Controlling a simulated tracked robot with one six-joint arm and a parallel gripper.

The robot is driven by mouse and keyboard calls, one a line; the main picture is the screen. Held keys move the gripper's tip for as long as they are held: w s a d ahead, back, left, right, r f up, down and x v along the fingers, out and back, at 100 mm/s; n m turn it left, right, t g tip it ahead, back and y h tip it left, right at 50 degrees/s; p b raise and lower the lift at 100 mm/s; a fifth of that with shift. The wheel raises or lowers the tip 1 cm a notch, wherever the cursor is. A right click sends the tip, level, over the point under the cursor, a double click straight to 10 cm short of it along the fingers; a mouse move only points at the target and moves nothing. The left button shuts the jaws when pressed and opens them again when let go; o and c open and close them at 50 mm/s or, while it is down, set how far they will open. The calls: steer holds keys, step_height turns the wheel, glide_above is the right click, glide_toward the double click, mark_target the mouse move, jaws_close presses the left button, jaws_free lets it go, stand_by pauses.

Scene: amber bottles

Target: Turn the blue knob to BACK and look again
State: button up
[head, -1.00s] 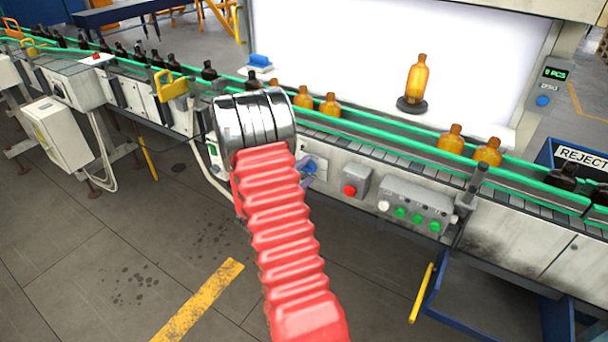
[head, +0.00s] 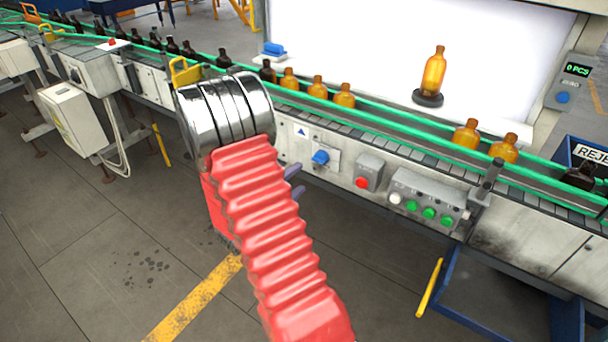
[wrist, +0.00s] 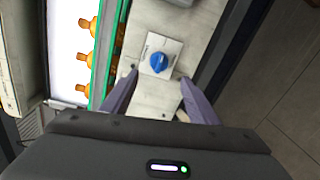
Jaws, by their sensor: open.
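The blue knob (head: 320,157) sits on a pale plate on the front of the conveyor, left of a red button. In the wrist view the blue knob (wrist: 159,63) shows whole, just beyond and between my fingertips. The lettering on its plate is too small to read. My gripper (wrist: 156,80) is open and empty, its two purple fingers apart and not touching the knob. In the head view my gripper (head: 294,182) is mostly hidden behind my arm; only purple fingertips show, below and left of the knob. An amber bottle (head: 434,72) stands on a dark round stand before the lit panel.
A red button (head: 361,183) and a box of white and green buttons (head: 427,200) are right of the knob. Amber bottles (head: 317,87) stand on the green-railed conveyor above. A counter (head: 577,70) reads 0 PCS. A reject bin (head: 590,152) is at the right edge.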

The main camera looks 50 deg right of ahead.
steer(key=shift+s+a, duration=0.1)
steer(key=shift+a, duration=1.1)
steer(key=s+a+f+g+y, duration=0.25)
steer(key=s+f+g, duration=0.2)
steer(key=s, duration=0.45)
steer(key=s+a+r+m+g+y, duration=0.25)
steer(key=s+a+y, duration=0.3)
steer(key=a, duration=0.35)
steer(key=w+a+r+t+y, duration=0.1)
steer(key=a+r+t+y, duration=0.25)
steer(key=a, duration=0.45)
steer(key=w+a+r+t+y, duration=0.2)
steer(key=a+r+y, duration=0.15)
steer(key=a, duration=0.45)
steer(key=a+r+t+y, duration=0.2)
steer(key=a+r+t, duration=0.3)
steer(key=a+r, duration=0.3)
step_height(320, 180, up, 4)
steer(key=shift+s+r+m+t, duration=0.2)
steer(key=shift+s+m+t, duration=0.05)
steer(key=shift+m+t, duration=0.1)
